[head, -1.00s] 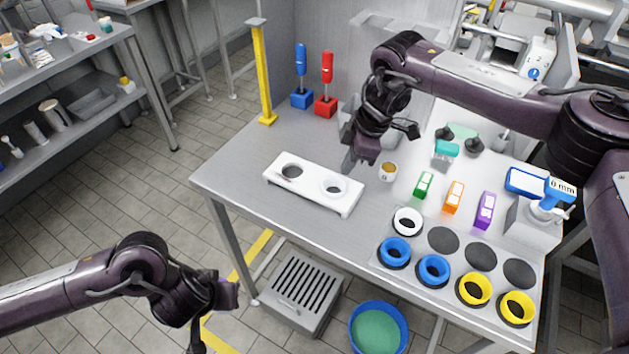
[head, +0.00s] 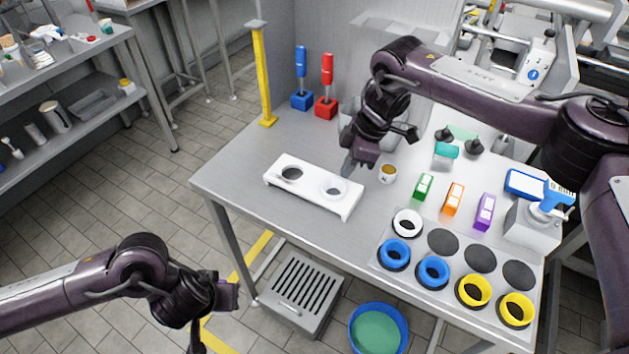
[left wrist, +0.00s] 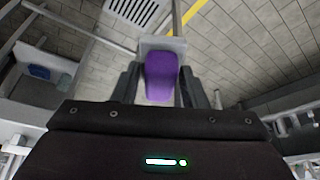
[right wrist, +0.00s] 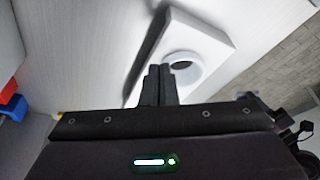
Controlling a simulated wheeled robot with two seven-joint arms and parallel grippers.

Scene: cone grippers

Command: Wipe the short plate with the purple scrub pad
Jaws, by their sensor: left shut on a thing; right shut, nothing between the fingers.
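My left gripper (left wrist: 160,85) is shut on the purple scrub pad (left wrist: 161,75); a grey part shows behind the pad in the left wrist view. In the head view the left gripper (head: 226,294) hangs left of the table, over the floor. A white raised plate (head: 312,196) with two round openings stands on the table; I cannot tell if it is the short plate. A white ring (head: 333,188) sits at its right opening. My right gripper (head: 349,166) is shut and empty just behind the plate; its closed fingers show in the right wrist view (right wrist: 160,75).
Blue (head: 302,98) and red (head: 325,104) upright handles stand at the back left. A small cup (head: 387,173), green, orange and purple boxes (head: 485,212) and several coloured rings stand to the right. A blue bucket (head: 378,328) is on the floor. The table's left end is clear.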

